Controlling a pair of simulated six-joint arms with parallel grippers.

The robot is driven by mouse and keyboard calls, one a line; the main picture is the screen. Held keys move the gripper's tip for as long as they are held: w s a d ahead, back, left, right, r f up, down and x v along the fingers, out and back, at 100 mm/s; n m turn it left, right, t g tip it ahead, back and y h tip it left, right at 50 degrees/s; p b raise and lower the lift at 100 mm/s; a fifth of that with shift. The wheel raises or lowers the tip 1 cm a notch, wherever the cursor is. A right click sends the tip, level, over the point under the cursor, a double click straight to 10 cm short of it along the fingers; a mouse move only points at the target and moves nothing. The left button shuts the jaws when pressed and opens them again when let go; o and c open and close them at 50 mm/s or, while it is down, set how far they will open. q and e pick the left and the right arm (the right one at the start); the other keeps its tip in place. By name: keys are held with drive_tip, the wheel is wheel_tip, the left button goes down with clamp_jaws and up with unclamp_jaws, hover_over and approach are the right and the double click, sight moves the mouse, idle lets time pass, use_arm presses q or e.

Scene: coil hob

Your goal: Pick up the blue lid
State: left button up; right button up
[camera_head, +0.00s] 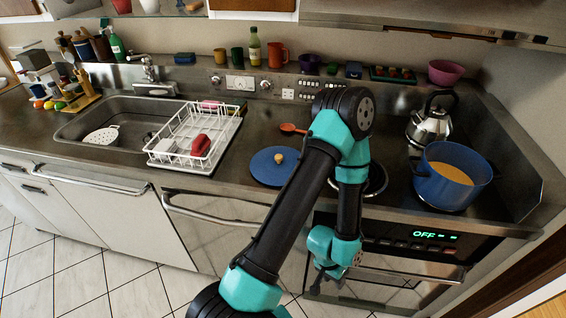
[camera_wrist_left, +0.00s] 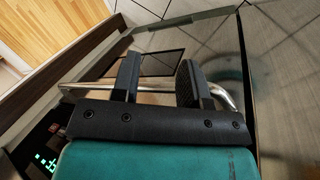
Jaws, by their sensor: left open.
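The blue lid (camera_head: 264,172) lies flat on the steel counter between the dish rack and the hob. It has a light wooden knob (camera_head: 279,158), and my left arm passes close to its right edge. My left gripper (camera_head: 324,283) hangs low in front of the oven, to the right of the lid and below counter level. In the left wrist view its two fingers (camera_wrist_left: 157,78) are apart with nothing held, and the oven handle bar shows behind them. The lid is not in the wrist view. My right gripper is not in view.
A blue pot (camera_head: 436,188) with orange-yellow contents stands on the right of the hob, with a steel kettle (camera_head: 430,124) behind it. A white dish rack (camera_head: 158,154) stands left of the lid. A red-orange spoon (camera_head: 290,128) lies behind the lid. The oven handle (camera_head: 405,276) juts out near my gripper.

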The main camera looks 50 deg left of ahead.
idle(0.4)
use_arm(q)
drive_tip(key=o, duration=0.3)
